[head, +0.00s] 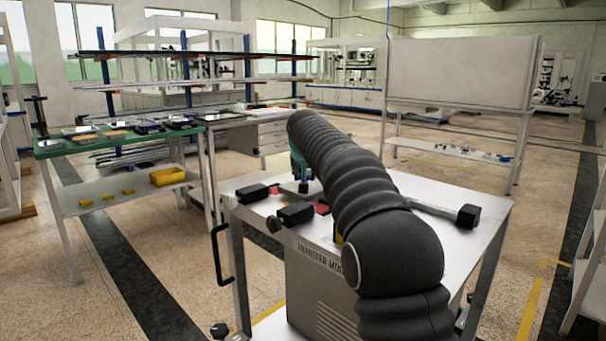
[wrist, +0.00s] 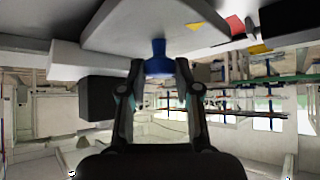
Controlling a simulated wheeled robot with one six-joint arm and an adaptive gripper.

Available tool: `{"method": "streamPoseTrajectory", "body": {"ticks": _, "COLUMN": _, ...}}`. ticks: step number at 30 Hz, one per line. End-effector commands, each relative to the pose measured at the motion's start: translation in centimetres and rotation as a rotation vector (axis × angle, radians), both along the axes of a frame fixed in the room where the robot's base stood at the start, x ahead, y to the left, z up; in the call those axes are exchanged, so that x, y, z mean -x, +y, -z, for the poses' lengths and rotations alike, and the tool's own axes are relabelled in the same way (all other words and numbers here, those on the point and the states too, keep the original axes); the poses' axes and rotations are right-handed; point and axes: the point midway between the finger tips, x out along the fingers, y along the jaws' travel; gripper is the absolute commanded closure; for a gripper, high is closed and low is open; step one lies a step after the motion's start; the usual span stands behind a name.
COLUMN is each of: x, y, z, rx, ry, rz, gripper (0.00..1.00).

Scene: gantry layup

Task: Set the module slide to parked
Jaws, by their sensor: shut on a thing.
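The transfer module (head: 320,270) is a pale cart with a lettered front panel, partly behind my arm in the head view. In the wrist view my gripper (wrist: 159,68) is shut on a blue knob (wrist: 157,50), one finger on each side. The knob is against a grey plate (wrist: 135,22), which may be part of the module slide. My arm hides the knob and fingertips in the head view. I cannot tell which position the slide is in.
Black blocks (head: 295,213) and red patches (head: 322,208) are on the cart top. A grey bar with a black end block (head: 468,216) lies at its right. A green-topped bench (head: 60,150) stands left and a white-panelled rack (head: 460,75) behind. Floor between is clear.

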Motion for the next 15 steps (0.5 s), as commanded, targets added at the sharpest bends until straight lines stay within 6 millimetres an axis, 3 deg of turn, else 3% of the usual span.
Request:
{"method": "streamPoseTrajectory", "body": {"ticks": 1, "x": 0.01, "y": 0.00, "z": 0.07, "rx": -0.001, "ry": 0.002, "rz": 0.001, "gripper": 0.63}}
{"method": "streamPoseTrajectory", "body": {"ticks": 3, "x": 0.01, "y": 0.00, "z": 0.07, "rx": 0.000, "ry": 0.001, "rz": 0.000, "gripper": 0.45}}
{"method": "streamPoseTrajectory", "body": {"ticks": 15, "x": 0.37, "y": 0.21, "z": -0.38, "rx": 0.000, "ry": -0.001, "rz": -0.003, "gripper": 0.45}}
